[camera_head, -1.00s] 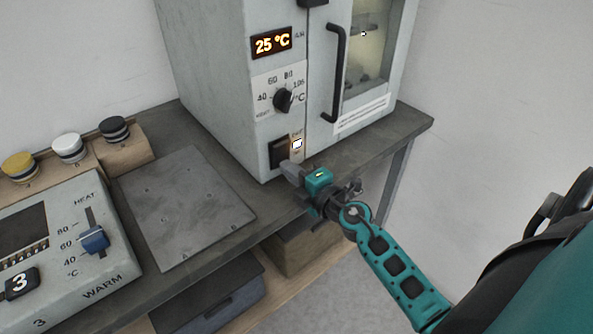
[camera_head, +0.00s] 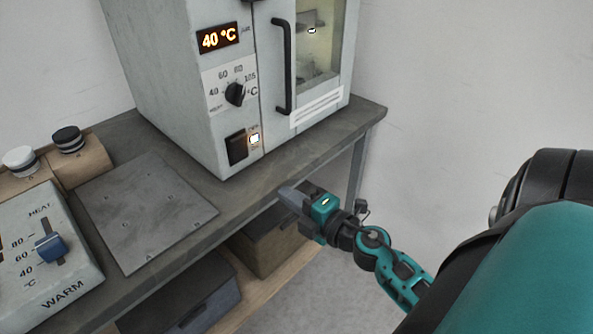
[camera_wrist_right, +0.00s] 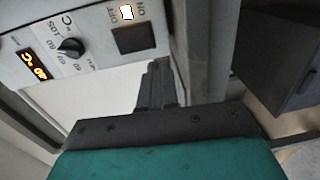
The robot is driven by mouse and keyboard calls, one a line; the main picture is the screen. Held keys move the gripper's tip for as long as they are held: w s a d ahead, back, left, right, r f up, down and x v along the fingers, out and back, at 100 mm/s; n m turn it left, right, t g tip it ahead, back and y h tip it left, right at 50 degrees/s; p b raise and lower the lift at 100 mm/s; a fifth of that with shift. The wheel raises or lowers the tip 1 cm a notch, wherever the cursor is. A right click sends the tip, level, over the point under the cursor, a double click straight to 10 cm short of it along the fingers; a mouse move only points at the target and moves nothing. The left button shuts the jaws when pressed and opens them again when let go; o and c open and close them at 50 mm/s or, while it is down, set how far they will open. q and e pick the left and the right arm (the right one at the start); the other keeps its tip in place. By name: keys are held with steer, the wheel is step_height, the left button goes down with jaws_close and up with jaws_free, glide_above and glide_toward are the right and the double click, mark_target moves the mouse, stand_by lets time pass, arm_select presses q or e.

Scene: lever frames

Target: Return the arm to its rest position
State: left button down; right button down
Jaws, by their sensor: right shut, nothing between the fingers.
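My right gripper (camera_head: 290,196) is shut and empty in the head view. It is in front of the bench's front edge, apart from the oven. Its shut fingers (camera_wrist_right: 155,85) also show in the wrist view. The arm reaches in from the lower right. The grey oven (camera_head: 175,85) stands on the bench with its door closed. Its display (camera_head: 218,38) reads 40 °C. Its black dial (camera_head: 235,94) and black power switch (camera_head: 237,148) are on the front, and the small lamp (camera_head: 255,139) beside the switch is lit. My left gripper is not in view.
The dark bench top (camera_head: 310,157) carries a flat metal plate (camera_head: 145,212), a warmer with a blue slider (camera_head: 50,248), and a wooden block with capped jars (camera_head: 68,139). Drawers or boxes (camera_head: 200,300) sit on a shelf below. The floor at right is free.

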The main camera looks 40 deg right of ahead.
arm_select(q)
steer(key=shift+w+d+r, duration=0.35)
arm_select(e)
steer(key=shift+s+d, duration=0.1)
steer(key=shift+s, duration=0.6)
arm_select(q)
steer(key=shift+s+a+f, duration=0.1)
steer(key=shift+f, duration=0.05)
steer(key=p, duration=0.1)
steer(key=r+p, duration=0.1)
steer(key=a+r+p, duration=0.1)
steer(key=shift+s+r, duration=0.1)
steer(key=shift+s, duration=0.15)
arm_select(e)
steer(key=s+a+f+m+g, duration=0.6)
steer(key=s+a+f+m, duration=0.2)
steer(key=a+f+m, duration=0.3)
steer(key=a+m, duration=0.3)
steer(key=m, duration=0.2)
steer(key=shift+s+a+y, duration=0.2)
steer(key=shift+y, duration=0.1)
steer(key=shift+f, duration=0.1)
